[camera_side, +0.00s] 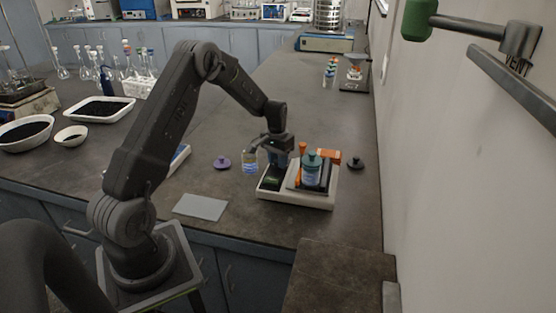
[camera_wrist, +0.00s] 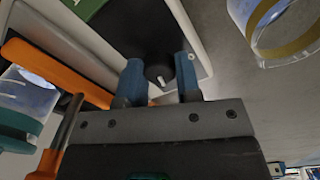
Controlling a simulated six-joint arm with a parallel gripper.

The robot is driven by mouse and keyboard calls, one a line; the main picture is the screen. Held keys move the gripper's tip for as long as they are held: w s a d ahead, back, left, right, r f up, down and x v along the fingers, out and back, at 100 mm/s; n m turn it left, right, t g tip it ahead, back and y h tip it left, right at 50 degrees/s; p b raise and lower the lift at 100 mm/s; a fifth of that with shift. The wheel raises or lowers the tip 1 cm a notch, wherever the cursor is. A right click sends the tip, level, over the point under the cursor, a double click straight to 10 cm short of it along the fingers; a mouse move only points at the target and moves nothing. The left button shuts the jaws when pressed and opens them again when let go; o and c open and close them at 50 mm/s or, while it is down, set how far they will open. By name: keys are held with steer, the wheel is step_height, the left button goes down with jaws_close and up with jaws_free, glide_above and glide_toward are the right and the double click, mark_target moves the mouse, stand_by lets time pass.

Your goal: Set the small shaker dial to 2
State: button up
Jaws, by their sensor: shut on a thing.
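The small shaker (camera_side: 318,203) is a pale, low unit on the bench, with a dark front panel. It also shows in the wrist view (camera_wrist: 203,62). In the wrist view its dial (camera_wrist: 158,67) is a round black knob with a short white mark. My gripper (camera_wrist: 160,74) points at the panel, with its blue fingers shut on either side of the dial. In the side view my gripper (camera_side: 277,161) is low over the left part of the shaker, and the dial is hidden there. I cannot read the dial's setting.
A teal-lidded jar (camera_side: 312,173) sits on the shaker beside orange clamp parts (camera_side: 302,152). A clear jar (camera_side: 250,163) stands close left of my gripper. A purple lid (camera_side: 222,163), a black lid (camera_side: 355,162) and a grey mat (camera_side: 201,207) lie nearby.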

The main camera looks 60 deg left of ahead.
steer(key=shift+m, duration=0.5)
steer(key=o, duration=0.9)
steer(key=r, duration=1.4)
steer(key=shift+a, duration=0.25)
